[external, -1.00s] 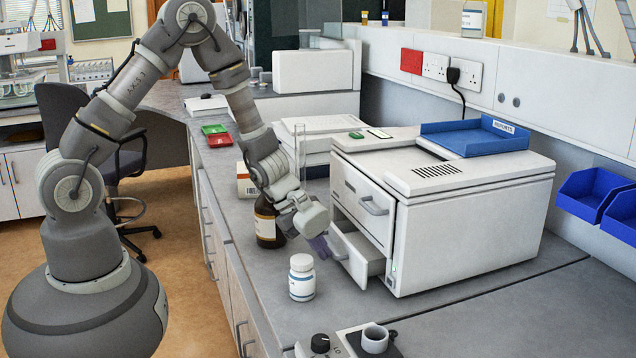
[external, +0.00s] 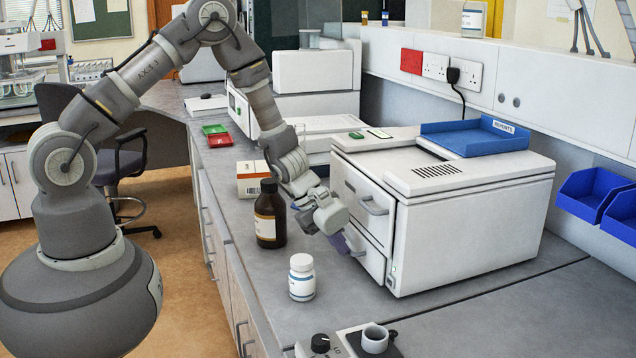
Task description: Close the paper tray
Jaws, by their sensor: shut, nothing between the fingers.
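The white printer (external: 470,220) stands on the grey bench at the right, its front facing left. Its paper tray (external: 372,262) is the lower front drawer. The tray front now sits about flush with the printer's front, as far as the arm lets me see; a small gap cannot be ruled out. My gripper (external: 344,243) is shut and empty, its purple-grey fingers right at the tray front, and they seem to touch it. The gripper hides part of the tray front. The upper drawer handle (external: 372,206) is just above.
A brown bottle (external: 268,222) and a white pill bottle (external: 302,278) stand close to the left of my gripper. A labelled box (external: 252,180) is behind the brown bottle. A blue tray (external: 474,136) lies on the printer.

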